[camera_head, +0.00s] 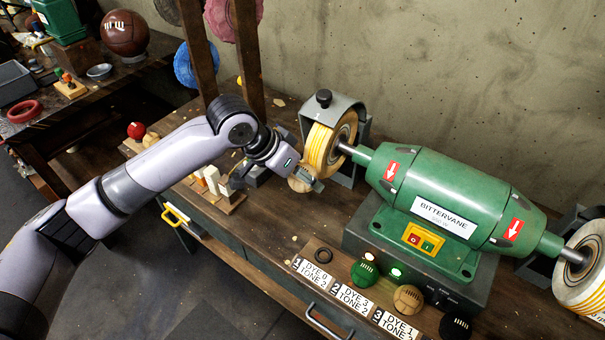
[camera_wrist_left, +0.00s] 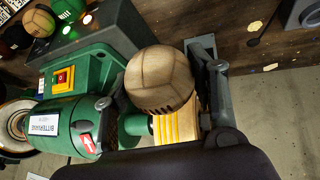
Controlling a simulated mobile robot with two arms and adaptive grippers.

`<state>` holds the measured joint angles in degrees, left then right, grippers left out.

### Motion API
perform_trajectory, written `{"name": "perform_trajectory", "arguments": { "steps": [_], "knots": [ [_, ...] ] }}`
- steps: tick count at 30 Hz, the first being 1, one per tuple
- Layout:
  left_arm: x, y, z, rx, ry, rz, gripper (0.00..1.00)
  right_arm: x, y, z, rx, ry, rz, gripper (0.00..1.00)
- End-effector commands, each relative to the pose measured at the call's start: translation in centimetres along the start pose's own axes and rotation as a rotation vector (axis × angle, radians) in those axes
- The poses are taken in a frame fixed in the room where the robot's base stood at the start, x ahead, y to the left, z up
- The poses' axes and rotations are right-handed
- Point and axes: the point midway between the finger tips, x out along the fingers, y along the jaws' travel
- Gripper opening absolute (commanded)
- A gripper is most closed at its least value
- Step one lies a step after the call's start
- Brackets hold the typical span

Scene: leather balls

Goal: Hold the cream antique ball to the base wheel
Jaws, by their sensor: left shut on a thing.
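My left gripper (camera_head: 304,176) is shut on a tan-cream panelled ball (camera_head: 299,184), in front of the left wheel of the green grinder. The ball also shows large in the left wrist view (camera_wrist_left: 159,80), with a row of dark stitches low on it. The left wheel (camera_head: 320,148) is yellow and white, on the grinder's left shaft under a grey guard; in the left wrist view the wheel (camera_wrist_left: 176,125) shows just behind the ball. I cannot tell whether ball and wheel touch. My right gripper is not in view.
The green grinder (camera_head: 450,205) has a second, white wheel (camera_head: 585,268) at right. Dye label cards (camera_head: 356,297) and green, tan and black balls (camera_head: 408,299) lie along the bench front. Wooden posts (camera_head: 196,50) stand behind my left arm. A red ball (camera_head: 136,130) sits left.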

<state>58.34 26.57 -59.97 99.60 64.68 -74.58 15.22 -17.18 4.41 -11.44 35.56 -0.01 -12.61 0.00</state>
Motion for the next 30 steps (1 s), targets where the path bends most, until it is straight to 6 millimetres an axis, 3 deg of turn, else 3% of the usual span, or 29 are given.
{"name": "perform_trajectory", "arguments": {
  "steps": [8, 21, 30],
  "knots": [
    [-0.2, 0.0, -0.1, 0.001, 0.005, 0.0, 0.32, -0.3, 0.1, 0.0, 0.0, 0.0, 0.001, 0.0],
    [-1.9, 0.9, 4.5, -0.001, 0.001, 0.0, 0.32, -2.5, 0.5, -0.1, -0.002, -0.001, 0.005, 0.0],
    [-2.1, 1.2, 5.5, 0.001, 0.003, 0.0, 0.32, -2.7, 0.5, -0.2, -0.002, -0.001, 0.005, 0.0]
  ]
}}
